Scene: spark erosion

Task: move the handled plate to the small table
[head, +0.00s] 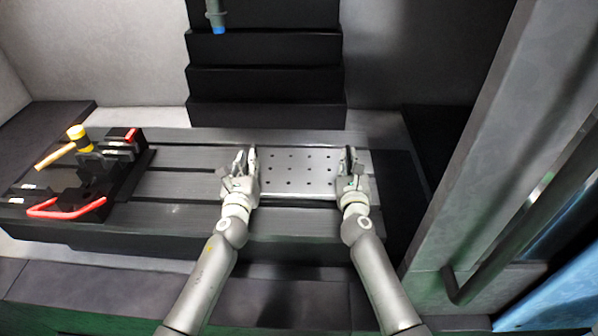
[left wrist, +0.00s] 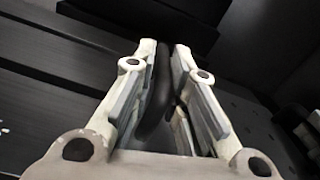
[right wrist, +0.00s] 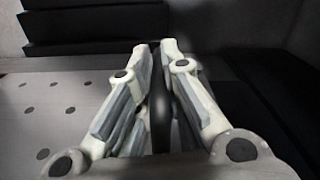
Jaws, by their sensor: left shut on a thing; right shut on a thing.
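The handled plate (head: 288,173) is a grey metal plate with rows of dark holes, lying on or just above the dark slotted table of the machine. Its perforated top also shows in the right wrist view (right wrist: 60,108). My left gripper (head: 246,153) is shut on the plate's left handle, a dark curved bar (left wrist: 163,95). My right gripper (head: 347,154) is shut on the right handle, a dark bar (right wrist: 158,100). Whether the plate touches the table beneath cannot be told. I cannot identify the small table in these views.
The slotted machine table (head: 180,185) stretches left. On its left end stand a black holder with red handles (head: 68,210) and a yellow-headed hammer (head: 78,135). A machine head (head: 215,15) hangs above. A grey door frame with a bar handle (head: 520,215) stands at right.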

